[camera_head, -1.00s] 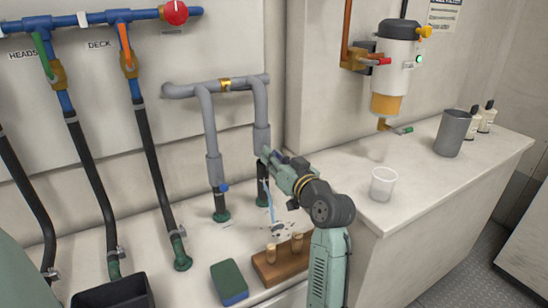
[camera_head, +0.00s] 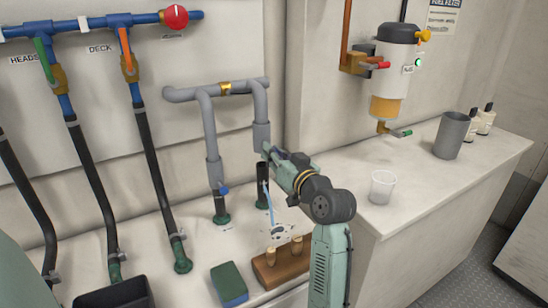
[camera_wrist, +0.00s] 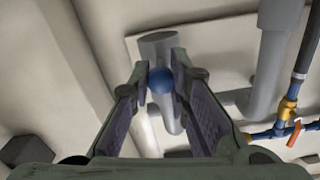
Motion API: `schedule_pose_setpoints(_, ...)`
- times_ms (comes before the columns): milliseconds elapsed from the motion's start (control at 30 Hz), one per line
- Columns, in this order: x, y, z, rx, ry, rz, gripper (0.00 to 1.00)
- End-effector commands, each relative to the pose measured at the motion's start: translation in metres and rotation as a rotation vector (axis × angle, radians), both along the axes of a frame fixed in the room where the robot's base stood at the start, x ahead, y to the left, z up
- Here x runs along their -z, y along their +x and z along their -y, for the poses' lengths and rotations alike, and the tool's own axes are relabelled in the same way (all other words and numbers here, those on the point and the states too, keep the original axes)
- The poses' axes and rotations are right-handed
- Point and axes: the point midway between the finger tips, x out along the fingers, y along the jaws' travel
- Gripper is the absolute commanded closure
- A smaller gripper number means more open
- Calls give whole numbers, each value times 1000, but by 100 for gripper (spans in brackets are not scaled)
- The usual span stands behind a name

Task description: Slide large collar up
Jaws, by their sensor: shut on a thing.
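A grey collar (camera_head: 261,136) sits around the lower end of the right leg of the grey pipe, above a short black stub (camera_head: 262,188). My gripper (camera_head: 268,150) is at the collar's lower end, reaching in from the right. In the wrist view, the fingers (camera_wrist: 160,80) stand on both sides of a round blue knob (camera_wrist: 160,81) in front of a grey cylinder. My gripper is shut on this knob. A second grey collar (camera_head: 214,172) with a blue knob (camera_head: 224,189) is on the left leg, meeting its black stub (camera_head: 220,208).
A wooden block with pegs (camera_head: 280,266) and a green-blue sponge (camera_head: 229,282) lie below on the ledge. Black hoses (camera_head: 155,185) run down at left. A clear cup (camera_head: 383,187) and grey tumbler (camera_head: 452,135) stand on the counter at right.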

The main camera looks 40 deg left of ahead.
Motion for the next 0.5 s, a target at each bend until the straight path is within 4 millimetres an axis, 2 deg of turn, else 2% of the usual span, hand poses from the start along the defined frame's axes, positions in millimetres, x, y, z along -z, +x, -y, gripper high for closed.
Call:
schedule_pose_setpoints(167, 1, -2, -1, -5, 0, 0, 100)
schedule_pose_setpoints(200, 1, -2, -1, -5, 0, 0, 81)
schedule_pose_setpoints(500, 2, -3, -2, -7, -1, 0, 61)
